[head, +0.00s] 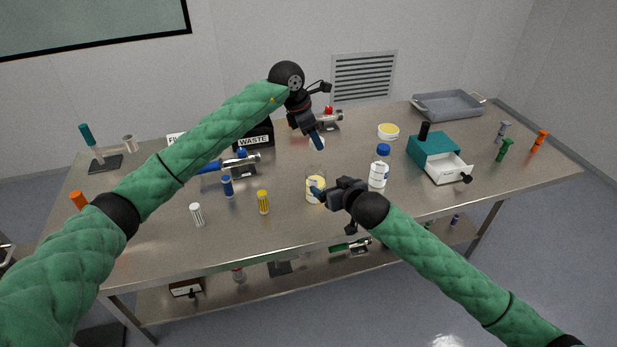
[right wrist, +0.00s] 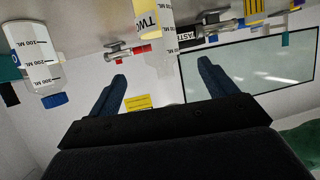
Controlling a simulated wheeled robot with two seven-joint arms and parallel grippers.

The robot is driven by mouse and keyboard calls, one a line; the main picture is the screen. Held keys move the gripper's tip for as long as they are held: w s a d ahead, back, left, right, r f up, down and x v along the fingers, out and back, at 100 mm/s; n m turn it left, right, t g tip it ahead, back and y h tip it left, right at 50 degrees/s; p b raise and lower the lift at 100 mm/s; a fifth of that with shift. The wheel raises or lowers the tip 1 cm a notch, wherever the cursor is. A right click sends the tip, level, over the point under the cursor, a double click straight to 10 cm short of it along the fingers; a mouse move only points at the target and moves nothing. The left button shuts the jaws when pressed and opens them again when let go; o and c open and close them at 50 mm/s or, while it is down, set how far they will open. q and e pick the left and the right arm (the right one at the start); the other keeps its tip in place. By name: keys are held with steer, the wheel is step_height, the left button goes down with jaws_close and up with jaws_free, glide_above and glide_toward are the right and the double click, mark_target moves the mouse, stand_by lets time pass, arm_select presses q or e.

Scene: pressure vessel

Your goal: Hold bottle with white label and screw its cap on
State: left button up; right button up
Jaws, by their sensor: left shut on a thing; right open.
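A clear bottle with a white label (head: 379,175) stands upright on the table, right of my right gripper. A blue cap (head: 383,150) shows at its top; whether it is tight cannot be told. The right wrist view shows a bottle with volume marks (right wrist: 34,58) upside down at the left. My left gripper (head: 318,140) is raised behind the jar, shut on a small whitish thing (head: 319,146), mostly hidden by the fingers.
A teal box with an open white drawer (head: 446,172) stands right of the bottle. A yellow-topped tub (head: 388,131) is behind it. Blue (head: 227,187), yellow (head: 263,203) and white (head: 197,215) cylinders stand left of the jar. A grey tray (head: 448,105) lies at the back right.

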mark_target(314, 174)
arm_select(q)
steer(key=shift+w+a+f, duration=0.1)
steer(key=shift+w+a, duration=0.15)
steer(key=shift+w, duration=0.2)
steer(key=shift+s+d+r, duration=0.3)
steer(key=shift+s+r, duration=0.1)
steer(key=shift+s, duration=0.1)
steer(key=shift+w+a+f, duration=0.1)
arm_select(e)
steer(key=x, duration=1.2)
steer(key=shift+w+a+r, duration=0.1)
steer(key=shift+a+r, duration=0.05)
steer(key=shift+a, duration=0.05)
arm_select(q)
steer(key=shift+w+f, duration=0.1)
arm_select(e)
steer(key=c, duration=1.5)
arm_select(q)
steer(key=shift+f, duration=2.4)
arm_select(e)
steer(key=shift+o, duration=0.2)
arm_select(q)
steer(key=shift+f, duration=0.1)
